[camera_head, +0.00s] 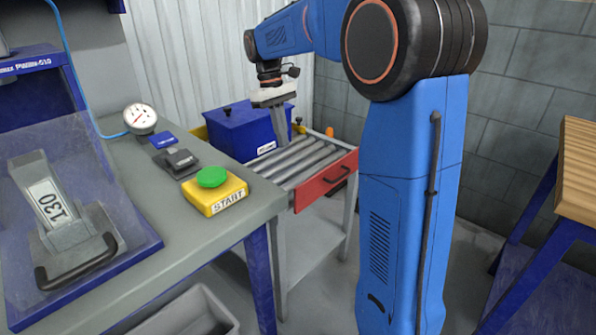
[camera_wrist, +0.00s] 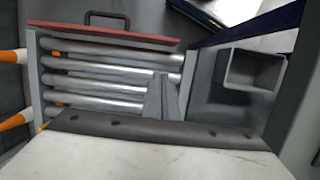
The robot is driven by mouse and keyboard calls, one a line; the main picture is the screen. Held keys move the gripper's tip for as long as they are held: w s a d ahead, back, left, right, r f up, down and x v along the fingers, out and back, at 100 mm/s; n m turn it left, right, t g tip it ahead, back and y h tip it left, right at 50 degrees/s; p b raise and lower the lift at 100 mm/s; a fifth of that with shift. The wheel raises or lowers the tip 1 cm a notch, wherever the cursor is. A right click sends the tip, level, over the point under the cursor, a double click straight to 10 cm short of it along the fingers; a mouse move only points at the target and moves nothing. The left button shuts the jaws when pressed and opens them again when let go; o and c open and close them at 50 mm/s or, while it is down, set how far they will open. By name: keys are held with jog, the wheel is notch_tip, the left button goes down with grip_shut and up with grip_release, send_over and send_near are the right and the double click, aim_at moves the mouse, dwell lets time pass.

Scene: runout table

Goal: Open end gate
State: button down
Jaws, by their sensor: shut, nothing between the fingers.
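The end gate is a red panel (camera_head: 326,180) with a black handle (camera_head: 336,178), standing upright across the near end of the roller table (camera_head: 290,163). In the wrist view the red gate (camera_wrist: 105,33) lies along the far end of the rollers (camera_wrist: 100,75), with its black handle (camera_wrist: 107,18) beyond it. My gripper (camera_head: 282,142) hangs over the rollers, behind the gate and apart from it. Its fingers (camera_wrist: 160,80) are together and hold nothing. Whether the fingertips touch the rollers cannot be told.
A blue box (camera_head: 240,130) stands left of my gripper. The grey workbench (camera_head: 160,215) carries a yellow START button box (camera_head: 215,193) and a gauge (camera_head: 140,117). A grey bin (camera_wrist: 252,70) sits below. A wooden-topped bench (camera_head: 578,165) stands right. Floor shows in front of the gate.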

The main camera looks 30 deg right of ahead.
jog(key=x, duration=0.9)
jog(key=shift+w+f, duration=0.2)
jog(key=shift+f, duration=0.15)
jog(key=s, duration=0.1)
jog(key=s+d, duration=0.1)
jog(key=shift+s+f, duration=0.2)
jog(key=shift+s, duration=0.2)
jog(key=shift+s+d, duration=0.25)
jog(key=shift+s, duration=0.3)
jog(key=shift+d, duration=0.1)
